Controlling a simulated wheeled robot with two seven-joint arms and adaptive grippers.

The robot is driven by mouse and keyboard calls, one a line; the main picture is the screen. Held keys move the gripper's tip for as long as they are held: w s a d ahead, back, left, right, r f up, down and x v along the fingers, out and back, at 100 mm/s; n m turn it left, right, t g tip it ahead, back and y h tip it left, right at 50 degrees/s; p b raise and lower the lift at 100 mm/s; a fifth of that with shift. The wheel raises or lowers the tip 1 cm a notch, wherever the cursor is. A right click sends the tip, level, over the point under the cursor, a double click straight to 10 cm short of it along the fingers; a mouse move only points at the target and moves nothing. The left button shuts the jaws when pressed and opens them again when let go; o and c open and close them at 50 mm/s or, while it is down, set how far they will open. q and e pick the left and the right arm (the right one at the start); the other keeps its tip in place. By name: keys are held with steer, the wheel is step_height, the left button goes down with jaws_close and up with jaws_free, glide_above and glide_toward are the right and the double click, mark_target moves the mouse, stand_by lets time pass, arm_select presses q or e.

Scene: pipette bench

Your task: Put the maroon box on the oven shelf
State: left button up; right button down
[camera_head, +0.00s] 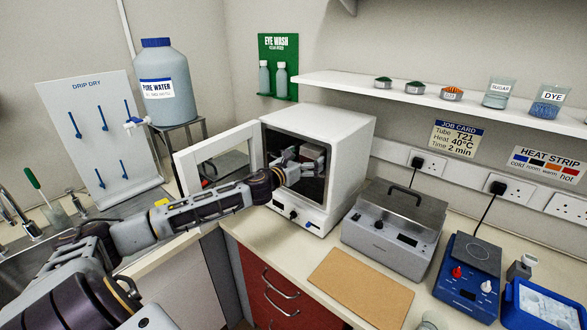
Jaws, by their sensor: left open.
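The white oven (345,135) stands on the bench with its door (190,170) swung open to the left. My left gripper (303,165) reaches into the oven's opening from the left and is open. The oven shelf under the box is too dark and covered to make out. My right gripper is not in view.
A grey lidded heater (395,225) stands right of the oven, with a blue stirrer (467,275) beyond it. A brown mat (360,288) lies in front. A water bottle (160,80) stands on a stand at the left. A shelf (345,82) of jars hangs above.

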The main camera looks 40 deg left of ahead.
arm_select(q)
steer(key=shift+s+a+b, duration=0.15)
steer(key=shift+s+b, duration=0.45)
steer(key=shift+s, duration=1.9)
steer(key=shift+s, duration=0.9)
